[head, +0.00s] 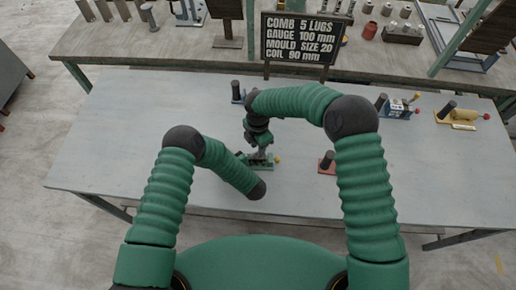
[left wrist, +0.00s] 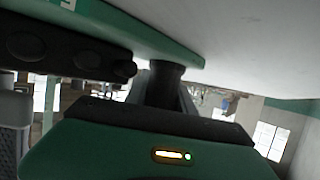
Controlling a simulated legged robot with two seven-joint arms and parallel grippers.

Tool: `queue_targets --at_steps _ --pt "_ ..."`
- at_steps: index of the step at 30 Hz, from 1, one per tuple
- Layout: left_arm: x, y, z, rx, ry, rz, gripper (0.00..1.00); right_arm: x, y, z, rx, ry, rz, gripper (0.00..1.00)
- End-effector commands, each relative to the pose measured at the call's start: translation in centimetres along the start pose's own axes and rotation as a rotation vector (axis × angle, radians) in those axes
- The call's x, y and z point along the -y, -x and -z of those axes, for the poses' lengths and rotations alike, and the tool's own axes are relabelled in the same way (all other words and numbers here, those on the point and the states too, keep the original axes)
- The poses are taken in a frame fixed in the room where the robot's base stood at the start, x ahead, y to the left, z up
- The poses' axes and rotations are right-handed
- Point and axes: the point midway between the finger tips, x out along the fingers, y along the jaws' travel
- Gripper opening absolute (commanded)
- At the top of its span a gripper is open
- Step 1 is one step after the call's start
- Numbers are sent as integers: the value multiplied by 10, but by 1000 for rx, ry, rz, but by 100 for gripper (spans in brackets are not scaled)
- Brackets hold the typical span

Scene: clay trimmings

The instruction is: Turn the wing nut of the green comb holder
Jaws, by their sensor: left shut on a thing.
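The green comb holder (head: 262,166) sits on the grey table, partly covered by my arms. A yellow knob (head: 278,158) shows at its right end. The wing nut cannot be made out. My right gripper (head: 262,152) reaches down from above to the holder; its fingers are too small to tell open from shut. My left gripper is hidden in the head view. In the left wrist view my left gripper (left wrist: 166,100) is shut on the dark post (left wrist: 167,72) below the holder's green base (left wrist: 130,32), seen upside down.
A red holder (head: 326,167) stands close to the right. A blue holder (head: 397,110) and a yellow holder (head: 462,117) stand further right. Another dark post (head: 237,92) is behind my right arm. A sign (head: 304,38) stands at the back. The table's left part is clear.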

Motion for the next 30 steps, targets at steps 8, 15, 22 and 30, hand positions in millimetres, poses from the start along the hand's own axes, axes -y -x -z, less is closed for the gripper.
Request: queue_targets --at_steps 8,15,22,30 --pt "-1 0 -1 2 1 -2 0 -1 72 -1 2 -1 -4 30" --pt "-1 0 0 1 2 -2 0 -1 97 -1 0 0 -1 30" --pt "-1 0 0 1 2 -2 0 -1 98 -1 0 0 0 30" --pt "-1 0 0 1 2 -2 53 -1 97 0 0 0 0 30"
